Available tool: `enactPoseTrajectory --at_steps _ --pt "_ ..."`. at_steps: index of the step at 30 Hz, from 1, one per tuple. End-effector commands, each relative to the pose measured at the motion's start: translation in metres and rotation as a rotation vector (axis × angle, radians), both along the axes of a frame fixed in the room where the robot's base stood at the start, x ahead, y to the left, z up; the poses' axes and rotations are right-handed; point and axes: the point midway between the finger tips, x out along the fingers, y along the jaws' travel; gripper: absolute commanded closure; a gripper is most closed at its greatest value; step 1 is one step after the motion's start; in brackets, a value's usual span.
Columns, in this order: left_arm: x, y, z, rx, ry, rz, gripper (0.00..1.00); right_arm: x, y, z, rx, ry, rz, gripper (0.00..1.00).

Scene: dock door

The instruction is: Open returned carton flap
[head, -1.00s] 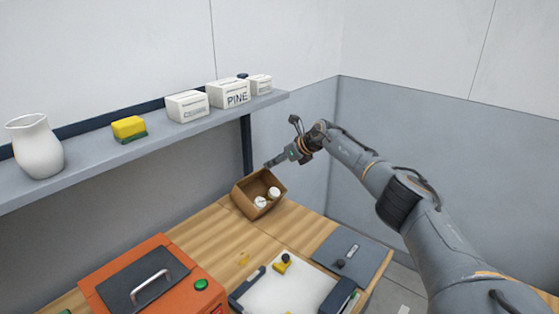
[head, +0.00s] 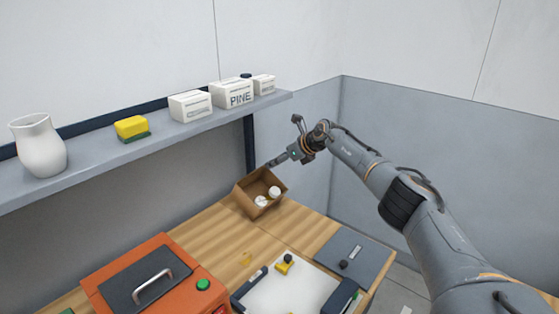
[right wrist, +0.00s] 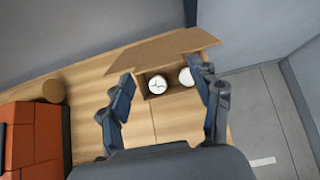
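The brown carton (head: 246,201) stands on the wooden bench near the back corner. Its top is open and white round-lidded items (head: 262,201) show inside. In the right wrist view a wide cardboard flap (right wrist: 160,52) spreads outward from the far side of the carton's opening, with white lids (right wrist: 158,85) below it. Whether a finger touches the cardboard is unclear. My left gripper is out of view.
A shelf (head: 150,141) with a white jug (head: 38,148), yellow sponge (head: 131,127) and white boxes (head: 232,94) runs above the bench (head: 215,238). An orange case (head: 190,289), white board (head: 290,292), yellow-based stamp (head: 285,264) and grey panel (head: 354,253) occupy the front.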

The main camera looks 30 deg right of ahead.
Motion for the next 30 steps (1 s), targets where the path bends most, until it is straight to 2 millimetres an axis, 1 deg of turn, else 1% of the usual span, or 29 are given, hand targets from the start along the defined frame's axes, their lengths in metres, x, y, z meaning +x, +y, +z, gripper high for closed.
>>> enactPoseTrajectory --at_steps 8,11,17,20,30 --pt "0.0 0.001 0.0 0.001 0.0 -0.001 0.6 0.0 0.0 0.0 0.0 0.001 0.0 0.21" --pt "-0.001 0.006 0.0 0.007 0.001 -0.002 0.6 0.0 0.0 0.0 0.0 0.001 0.0 0.21" --pt "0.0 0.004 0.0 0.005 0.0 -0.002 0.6 -0.009 -0.005 0.008 -0.002 -0.001 0.001 0.21" --pt "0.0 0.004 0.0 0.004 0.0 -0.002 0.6 -0.018 -0.007 0.015 -0.003 -0.001 0.001 0.21" --pt "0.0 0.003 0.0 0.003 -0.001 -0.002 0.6 -0.067 -0.025 0.058 -0.002 -0.001 -0.001 0.21"
